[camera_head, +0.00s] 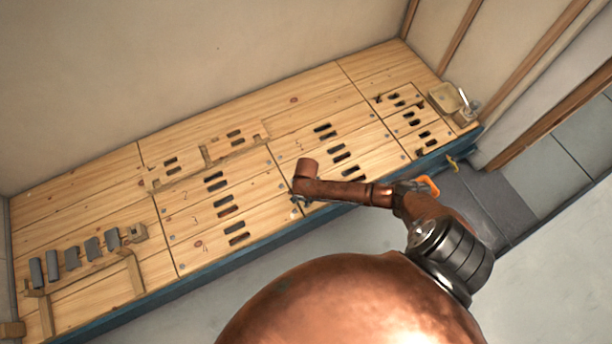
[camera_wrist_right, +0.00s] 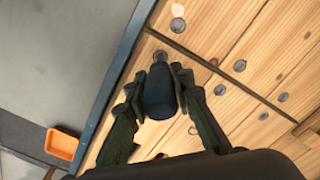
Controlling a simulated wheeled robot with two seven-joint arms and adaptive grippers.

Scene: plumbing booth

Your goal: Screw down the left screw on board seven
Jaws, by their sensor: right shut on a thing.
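My right gripper (camera_wrist_right: 160,80) is shut on a dark screwdriver-like tool (camera_wrist_right: 159,95). In the right wrist view, the tool's tip meets or nearly meets a round grey screw head (camera_wrist_right: 160,56) near the bench's front edge; whether they touch cannot be told. In the head view, my right gripper (camera_head: 298,200) is small and mostly hidden under my copper arm, at the left front corner of the middle group of boards. The front board there, likely board seven (camera_head: 325,203), is partly covered by my arm, and its number is not readable. My left gripper is not in view.
The wooden bench (camera_head: 100,190) carries numbered boards with dark slots. Several grey blocks (camera_head: 73,258) stand at its left end. A small tan box (camera_head: 446,97) is at the right end. An orange tray (camera_wrist_right: 62,144) lies beyond the blue front edge (camera_head: 235,255). Other screw heads (camera_wrist_right: 240,65) are nearby.

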